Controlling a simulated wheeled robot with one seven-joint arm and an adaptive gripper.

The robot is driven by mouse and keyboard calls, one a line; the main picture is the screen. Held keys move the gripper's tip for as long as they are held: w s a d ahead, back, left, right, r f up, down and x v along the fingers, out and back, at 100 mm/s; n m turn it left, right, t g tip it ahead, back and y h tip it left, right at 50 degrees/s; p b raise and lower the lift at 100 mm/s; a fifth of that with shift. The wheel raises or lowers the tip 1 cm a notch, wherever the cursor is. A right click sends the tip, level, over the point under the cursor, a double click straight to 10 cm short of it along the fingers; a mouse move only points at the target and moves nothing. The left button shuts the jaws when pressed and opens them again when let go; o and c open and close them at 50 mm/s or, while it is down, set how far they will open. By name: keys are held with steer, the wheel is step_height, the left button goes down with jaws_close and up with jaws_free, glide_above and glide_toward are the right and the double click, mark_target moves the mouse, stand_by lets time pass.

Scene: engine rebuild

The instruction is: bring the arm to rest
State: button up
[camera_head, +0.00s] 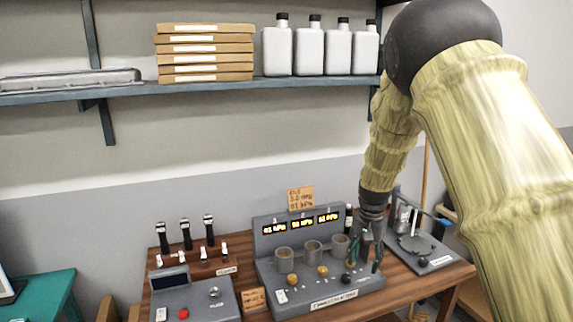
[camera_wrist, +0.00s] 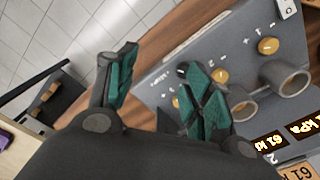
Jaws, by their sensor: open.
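My gripper (camera_head: 366,252) is open, with its teal-padded fingers apart. In the head view it hangs at the right end of the grey test console (camera_head: 320,298), near the dark right-hand knob. In the wrist view my gripper (camera_wrist: 160,90) shows its fingers spread, with nothing seen between them; one finger overlaps the console panel in the picture, close to its knobs. I cannot tell whether it touches the panel. My arm comes down from the upper right and hides part of the console's right end.
The console has several cups, yellow knobs (camera_head: 322,271) and lit displays. A grey control box (camera_head: 195,299) stands left on the wooden table (camera_head: 405,290); a grey device (camera_head: 418,250) stands right. A shelf (camera_head: 200,88) with cartons (camera_head: 205,53) and bottles (camera_head: 308,52) hangs above.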

steer(key=s+d+f+n+b, duration=0.1)
steer(key=s+f, duration=0.8)
steer(key=f, duration=0.6)
steer(key=s+d+f+n+b, duration=0.2)
steer(key=s+f, duration=0.7)
steer(key=f, duration=0.5)
steer(key=s+a+f+n+b, duration=0.1)
steer(key=s+f, duration=0.3)
steer(key=s, duration=0.6)
steer(key=s+a+f+n+b, duration=0.1)
steer(key=s+f, duration=0.3)
steer(key=s, duration=0.7)
steer(key=s+a+f+n+b, duration=0.1)
steer(key=s+f, duration=0.4)
steer(key=s, duration=0.5)
steer(key=shift+s+n, duration=0.3)
steer(key=shift+n, duration=0.1)
steer(key=shift+a+f, duration=0.1)
